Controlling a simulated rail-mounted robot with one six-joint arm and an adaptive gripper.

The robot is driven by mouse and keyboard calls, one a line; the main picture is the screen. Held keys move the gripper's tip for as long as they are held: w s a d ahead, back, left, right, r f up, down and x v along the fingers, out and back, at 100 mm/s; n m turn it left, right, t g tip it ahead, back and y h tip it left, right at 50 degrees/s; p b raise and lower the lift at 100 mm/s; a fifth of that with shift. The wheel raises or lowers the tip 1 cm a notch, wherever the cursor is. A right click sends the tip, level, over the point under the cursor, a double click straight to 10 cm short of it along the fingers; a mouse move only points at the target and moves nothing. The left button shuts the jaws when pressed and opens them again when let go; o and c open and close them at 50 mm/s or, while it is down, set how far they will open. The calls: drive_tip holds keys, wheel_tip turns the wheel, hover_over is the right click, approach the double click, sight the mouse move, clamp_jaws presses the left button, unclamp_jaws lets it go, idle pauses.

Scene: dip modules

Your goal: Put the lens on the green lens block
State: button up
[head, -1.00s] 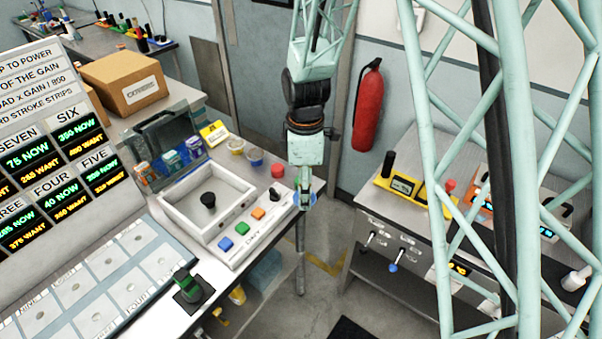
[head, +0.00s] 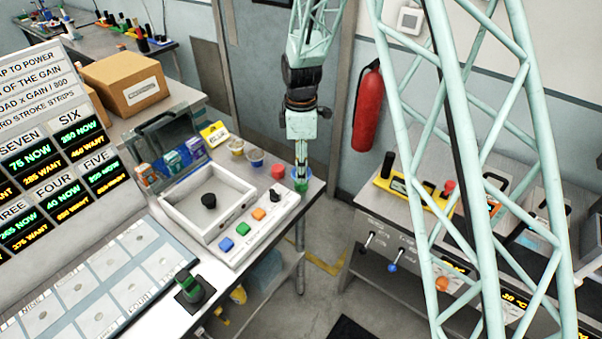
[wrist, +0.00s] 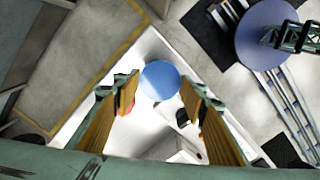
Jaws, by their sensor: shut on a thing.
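In the wrist view my gripper (wrist: 160,84) has its two fingers closed on the rim of a round, flat blue disc, which looks like the lens (wrist: 160,79). In the head view my gripper (head: 301,181) points down at the right-hand corner of the bench. A small green piece (head: 300,186) shows at its tips; it may be the green lens block, but it is too small to be sure. The lens is hard to make out there. I cannot tell whether the lens touches anything below it.
A white console (head: 235,220) with coloured buttons is in front. A green handle (head: 187,285) stands on a black base. A fire extinguisher (head: 368,108) hangs behind.

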drive_tip(key=shift+w, duration=0.5)
drive_tip(key=shift+f, duration=1.75)
drive_tip(key=shift+s+f, duration=0.1)
drive_tip(key=shift+f, duration=0.1)
drive_tip(key=o, duration=0.8)
drive_tip(key=shift+r, duration=0.2)
drive_tip(key=shift+r, duration=5.95)
